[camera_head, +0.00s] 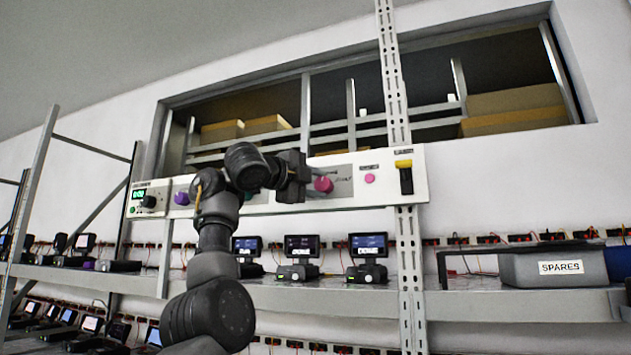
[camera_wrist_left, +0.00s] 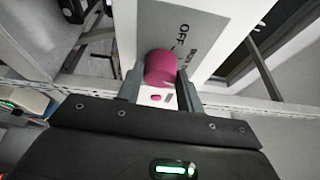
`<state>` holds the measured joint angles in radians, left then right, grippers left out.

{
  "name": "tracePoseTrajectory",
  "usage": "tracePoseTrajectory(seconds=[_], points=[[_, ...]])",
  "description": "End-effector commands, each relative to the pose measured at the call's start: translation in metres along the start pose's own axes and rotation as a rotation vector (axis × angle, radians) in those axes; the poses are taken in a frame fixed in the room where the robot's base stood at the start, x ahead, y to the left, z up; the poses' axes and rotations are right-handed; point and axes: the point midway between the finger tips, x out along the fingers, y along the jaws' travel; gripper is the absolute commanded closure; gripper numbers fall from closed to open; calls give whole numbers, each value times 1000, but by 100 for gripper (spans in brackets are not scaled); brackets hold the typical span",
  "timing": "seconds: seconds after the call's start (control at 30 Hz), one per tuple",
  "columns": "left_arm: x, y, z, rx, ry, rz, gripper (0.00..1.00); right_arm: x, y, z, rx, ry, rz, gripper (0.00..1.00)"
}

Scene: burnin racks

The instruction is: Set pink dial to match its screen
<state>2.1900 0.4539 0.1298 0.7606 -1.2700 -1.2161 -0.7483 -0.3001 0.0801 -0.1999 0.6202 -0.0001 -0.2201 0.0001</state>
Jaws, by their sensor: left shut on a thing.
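The pink dial (camera_head: 323,184) sits on the long white wall panel (camera_head: 268,205), right of my left gripper (camera_head: 311,182). In the left wrist view, the pink dial (camera_wrist_left: 160,68) is between the two fingers of my left gripper (camera_wrist_left: 160,80), which are shut on it. The word OFF and other partly hidden lettering are printed on the panel beside it. A small green-lit screen (camera_head: 138,194) is at the panel's left end; its reading is too small to tell. My left wrist and gripper cover the panel's middle. My right gripper is not in view.
The panel also carries a black knob (camera_head: 148,201), a purple dial (camera_head: 182,198), a pink button (camera_head: 370,179) and a yellow-topped black switch (camera_head: 404,177). Below, a shelf (camera_head: 480,304) holds several small screened devices and a grey SPARES bin (camera_head: 530,267). A perforated upright (camera_head: 393,75) crosses the panel.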

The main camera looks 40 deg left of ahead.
Motion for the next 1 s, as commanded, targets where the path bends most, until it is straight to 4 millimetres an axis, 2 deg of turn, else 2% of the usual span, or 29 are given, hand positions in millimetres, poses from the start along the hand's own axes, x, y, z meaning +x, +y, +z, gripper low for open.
tracePoseTrajectory(seconds=[0.33, 0.87, 0.9, 1.0], points=[[1, 0, 0, 128, 5, 55, 86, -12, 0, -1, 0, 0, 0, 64], [1, 1, -1, 152, 7, 64, 86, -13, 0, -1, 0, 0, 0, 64], [1, 1, -1, 152, 7, 64, 62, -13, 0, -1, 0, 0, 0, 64], [1, 1, -1, 151, 7, 63, 49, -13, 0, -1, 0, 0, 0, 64]])
